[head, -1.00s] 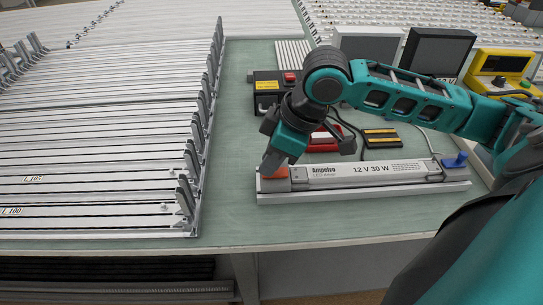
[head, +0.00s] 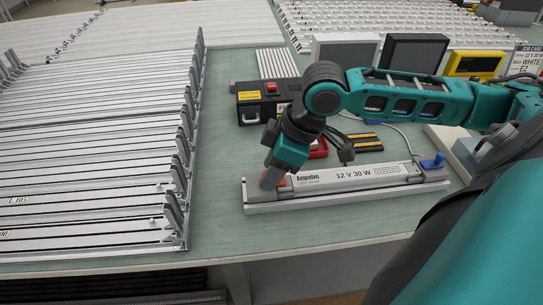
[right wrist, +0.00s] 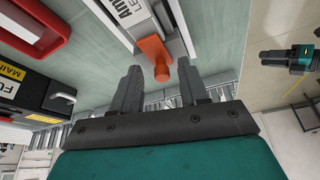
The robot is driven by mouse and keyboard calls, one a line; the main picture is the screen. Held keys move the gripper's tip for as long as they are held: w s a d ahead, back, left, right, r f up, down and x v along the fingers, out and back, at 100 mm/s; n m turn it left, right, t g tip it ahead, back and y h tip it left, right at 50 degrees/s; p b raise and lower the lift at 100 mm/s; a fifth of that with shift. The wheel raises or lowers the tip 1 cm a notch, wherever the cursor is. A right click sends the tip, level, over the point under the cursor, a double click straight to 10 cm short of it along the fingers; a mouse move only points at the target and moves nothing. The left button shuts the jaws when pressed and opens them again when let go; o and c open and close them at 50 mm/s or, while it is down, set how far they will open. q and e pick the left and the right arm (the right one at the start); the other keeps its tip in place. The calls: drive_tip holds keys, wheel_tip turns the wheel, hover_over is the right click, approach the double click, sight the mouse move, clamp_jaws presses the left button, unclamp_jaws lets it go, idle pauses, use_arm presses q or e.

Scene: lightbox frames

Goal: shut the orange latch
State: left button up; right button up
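The orange latch (right wrist: 154,55) sits at the end of the white LED driver, near the label, in the right wrist view. In the head view my right gripper (head: 268,180) is down at the left end of the driver (head: 350,179) and hides most of the latch. A teal and black gripper (right wrist: 285,56), apparently my left, shows small at the right wrist view's edge.
The driver lies on a pale rail (head: 330,200), with a blue knob (head: 432,162) at its right end. A black box (head: 262,100) and a red-handled thing (head: 318,148) stand behind. Slotted racks (head: 90,170) fill the left. The green bench top (head: 215,215) is clear between.

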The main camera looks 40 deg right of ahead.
drive_tip(key=shift+r, duration=0.15)
drive_tip(key=p+v, duration=0.2)
drive_tip(key=v, duration=1)
drive_tip(key=shift+s+r+p, duration=0.15)
drive_tip(key=shift+r+p, duration=0.15)
drive_tip(key=shift+p, duration=0.05)
drive_tip(key=shift+d, duration=0.1)
